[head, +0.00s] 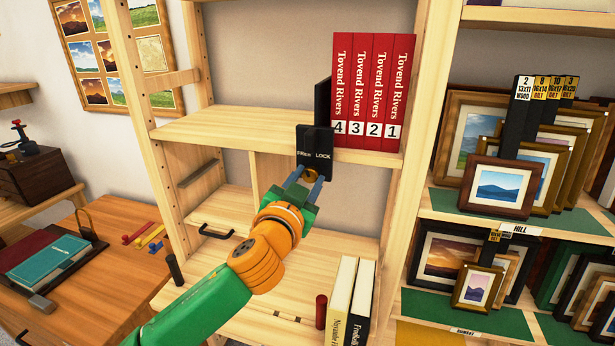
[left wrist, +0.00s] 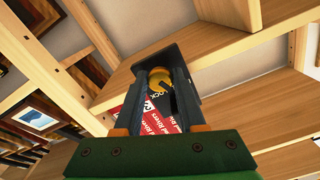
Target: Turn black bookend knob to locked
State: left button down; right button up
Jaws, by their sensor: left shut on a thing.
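The black bookend (head: 313,143) stands at the left end of a row of red books (head: 372,95) on the wooden shelf. Its front plate carries the words FREE on the left and LOCK on the right. My left gripper (head: 306,176) reaches up to the plate from below, its fingers shut on the brass-yellow knob. My right gripper is out of view.
Shelf uprights stand on both sides, and the wooden shelf (head: 225,128) is bare left of the bookend. Below, two pale and black books (head: 345,300) stand near a dark red cylinder (head: 321,311). Framed prints (head: 505,190) fill the right rack. A desk (head: 110,270) stands left.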

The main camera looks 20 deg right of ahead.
pick_arm(q)
jog(key=m+p, duration=0.1)
jog(key=m, duration=0.2)
jog(key=shift+r+m, duration=0.15)
jog(key=shift+m, duration=0.15)
jog(key=m+p, duration=0.2)
jog(key=m, duration=0.1)
jog(key=shift+m, duration=0.3)
jog(key=m+p, duration=0.1)
jog(key=m, duration=0.2)
jog(key=shift+m+p, duration=0.7)
jog(key=shift+m, duration=0.9)
jog(key=c, duration=0.5)
grip_release()
